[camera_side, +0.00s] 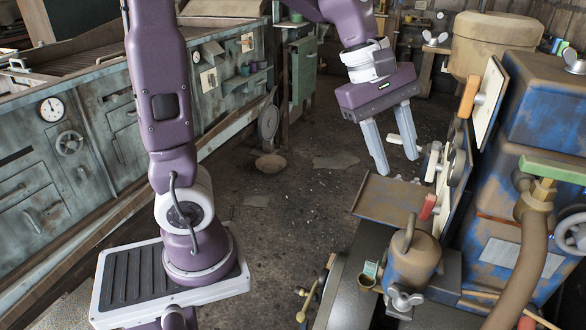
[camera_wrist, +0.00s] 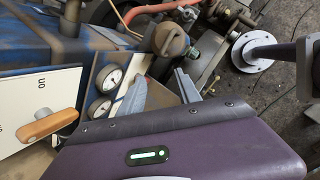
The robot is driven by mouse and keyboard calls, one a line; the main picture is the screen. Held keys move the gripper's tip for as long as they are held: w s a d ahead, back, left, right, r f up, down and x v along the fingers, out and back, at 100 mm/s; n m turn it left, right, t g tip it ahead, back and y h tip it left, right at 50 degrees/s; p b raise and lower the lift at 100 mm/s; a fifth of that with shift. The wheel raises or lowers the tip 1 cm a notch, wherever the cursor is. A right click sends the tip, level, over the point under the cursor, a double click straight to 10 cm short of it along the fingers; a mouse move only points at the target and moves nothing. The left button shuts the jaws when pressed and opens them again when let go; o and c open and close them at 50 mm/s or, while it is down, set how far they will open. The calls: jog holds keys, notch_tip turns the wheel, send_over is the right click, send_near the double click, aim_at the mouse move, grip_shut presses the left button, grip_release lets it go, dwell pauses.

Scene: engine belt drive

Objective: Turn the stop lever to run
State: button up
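Several levers show on the engine, and I cannot tell for sure which is the stop lever. An orange wooden-looking handle (camera_side: 468,97) sits on a pale upright plate (camera_side: 488,103). In the wrist view this handle (camera_wrist: 48,125) lies tilted across the white plate (camera_wrist: 22,100), whose lettering is only partly readable. A red handle (camera_side: 428,207) and a white handle (camera_side: 433,162) are lower on the engine panel. My gripper (camera_side: 398,165) is open and empty, pointing down left of these handles. Both fingers also show in the wrist view (camera_wrist: 162,78). No contact shows.
A brown-and-blue engine body (camera_side: 545,105) fills the right. A tan shelf (camera_side: 388,198) lies below my gripper, with a tan canister (camera_side: 413,262) in front. Two gauges (camera_wrist: 109,79) show in the wrist view.

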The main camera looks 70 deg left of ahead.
jog(key=s+m+t+y, duration=0.1)
jog(key=s+m+y, duration=0.2)
jog(key=s+m, duration=1.3)
jog(key=shift+s+a+t, duration=0.25)
jog(key=shift+s+t, duration=0.15)
jog(key=shift+s, duration=0.2)
